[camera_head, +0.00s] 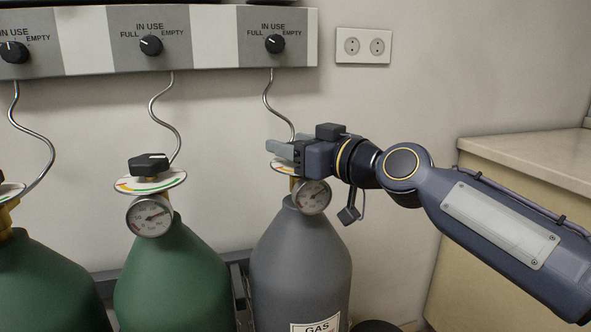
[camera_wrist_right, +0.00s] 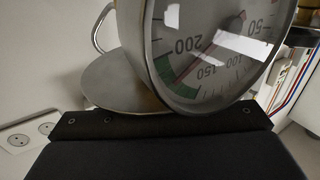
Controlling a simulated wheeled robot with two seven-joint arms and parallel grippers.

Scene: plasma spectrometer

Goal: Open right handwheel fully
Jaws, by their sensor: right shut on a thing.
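The grey gas cylinder (camera_head: 300,262) stands at the right of the head view. Its round dial plate (camera_head: 281,168) and pressure gauge (camera_head: 313,197) sit at its top. My right gripper (camera_head: 279,150) reaches in from the right, just above the dial plate, and is shut on the right handwheel. The handwheel itself is hidden by the fingers. In the right wrist view, the gauge (camera_wrist_right: 215,50) fills the upper middle, with the plate's grey edge (camera_wrist_right: 115,85) behind it; the fingertips do not show. My left gripper is in neither view.
A green cylinder (camera_head: 172,280) with a black handwheel (camera_head: 149,164) stands left of the grey one, and another green cylinder (camera_head: 40,285) is at the far left. A grey panel (camera_head: 215,35) with knobs hangs above, joined by thin tubes. A counter (camera_head: 530,150) is at right.

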